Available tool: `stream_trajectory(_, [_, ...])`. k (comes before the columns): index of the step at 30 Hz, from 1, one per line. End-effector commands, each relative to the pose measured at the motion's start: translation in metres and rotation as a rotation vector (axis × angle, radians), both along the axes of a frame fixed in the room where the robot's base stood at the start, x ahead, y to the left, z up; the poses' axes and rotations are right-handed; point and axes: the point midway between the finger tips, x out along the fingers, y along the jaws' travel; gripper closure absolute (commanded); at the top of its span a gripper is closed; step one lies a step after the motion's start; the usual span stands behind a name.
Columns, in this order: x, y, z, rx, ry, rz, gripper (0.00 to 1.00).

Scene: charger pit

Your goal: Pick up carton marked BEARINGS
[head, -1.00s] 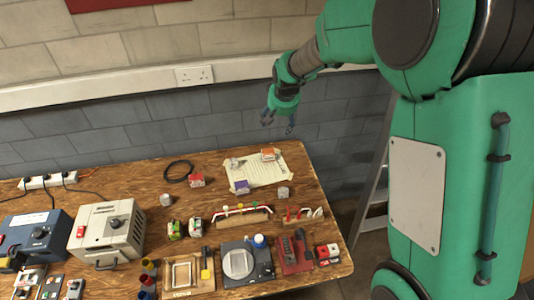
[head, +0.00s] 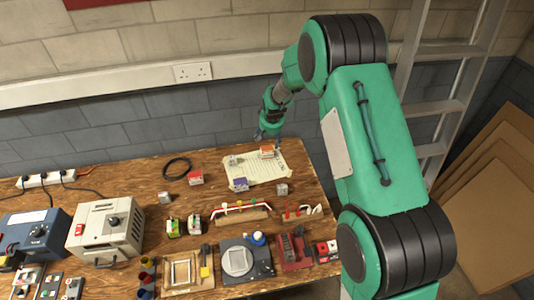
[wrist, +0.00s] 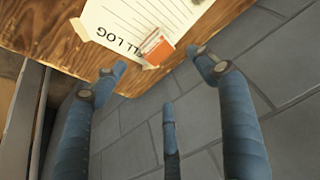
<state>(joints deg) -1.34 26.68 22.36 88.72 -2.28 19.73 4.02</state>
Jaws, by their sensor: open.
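Several small cartons lie on the wooden bench; I cannot read the word BEARINGS on any of them. An orange-and-white carton (head: 267,153) sits on a paper sheet near the bench's back edge; it also shows in the wrist view (wrist: 158,50). A red-and-white carton (head: 196,178), a purple one (head: 240,184) and pale ones (head: 282,189) (head: 165,197) stand around it. My gripper (head: 268,136) is open and empty, just behind and above the orange carton. In the wrist view its blue fingers (wrist: 160,70) are spread below that carton, not touching it.
The paper log sheet (head: 265,172) lies under some of the cartons. A black cable ring (head: 176,169) lies to their left. Tool racks (head: 239,212) and fixtures fill the front of the bench. The wall (head: 150,115) is close behind my gripper. A ladder (head: 437,106) leans at right.

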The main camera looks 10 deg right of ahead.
Motion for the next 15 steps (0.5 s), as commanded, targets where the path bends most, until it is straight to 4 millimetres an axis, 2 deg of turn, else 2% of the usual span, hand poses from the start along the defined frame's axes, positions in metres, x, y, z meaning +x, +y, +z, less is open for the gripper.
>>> stream_trajectory(8, [0.001,0.0,-0.004,0.0,0.001,0.0,0.28])
stream_trajectory(15, [0.009,0.0,-0.028,0.0,0.003,0.0,0.28])
